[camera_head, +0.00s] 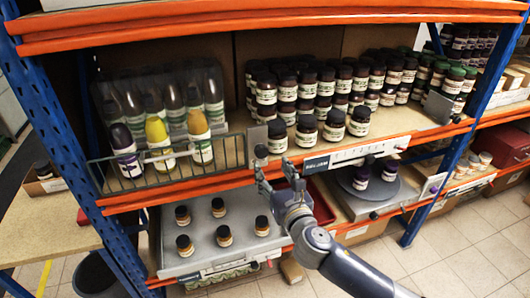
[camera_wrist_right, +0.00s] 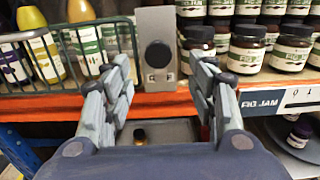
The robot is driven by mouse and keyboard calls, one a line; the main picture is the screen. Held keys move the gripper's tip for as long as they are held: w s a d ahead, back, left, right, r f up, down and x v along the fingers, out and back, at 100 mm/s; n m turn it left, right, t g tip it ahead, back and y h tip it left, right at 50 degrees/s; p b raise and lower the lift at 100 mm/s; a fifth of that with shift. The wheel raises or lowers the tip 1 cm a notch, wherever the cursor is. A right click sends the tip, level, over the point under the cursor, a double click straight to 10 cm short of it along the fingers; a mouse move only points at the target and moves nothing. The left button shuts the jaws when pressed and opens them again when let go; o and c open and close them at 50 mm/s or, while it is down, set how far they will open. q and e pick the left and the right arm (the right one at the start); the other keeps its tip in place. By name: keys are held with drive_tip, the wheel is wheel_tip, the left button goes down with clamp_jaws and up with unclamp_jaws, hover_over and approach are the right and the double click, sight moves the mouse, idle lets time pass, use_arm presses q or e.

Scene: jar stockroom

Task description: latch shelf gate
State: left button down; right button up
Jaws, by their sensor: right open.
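The wire shelf gate (camera_head: 170,163) stands across the front left of the middle shelf, before the bottles. Its right end meets a grey latch plate (camera_head: 257,140) at the shelf edge. The plate (camera_wrist_right: 171,24) carries a round black knob (camera_wrist_right: 158,54), with small marks below it; the gate (camera_wrist_right: 100,42) is just left of it. I cannot tell whether the latch is engaged. My right gripper (camera_head: 274,172) is open and empty, in front of the plate and knob. In the wrist view its fingers (camera_wrist_right: 160,82) stand on either side of the knob, apart from it. My left gripper is out of view.
Tall bottles (camera_head: 160,140) stand behind the gate. Dark jars (camera_head: 306,130) stand right of the plate, close to my gripper. An orange shelf beam (camera_head: 215,183) runs below. A grey tray (camera_head: 210,250) with several small jars is on the lower shelf.

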sight(263, 154)
drive_tip(key=x, duration=0.8)
drive_tip(key=shift+s+a+p, duration=0.1)
drive_tip(key=shift+p, duration=0.2)
drive_tip(key=c, duration=1.1)
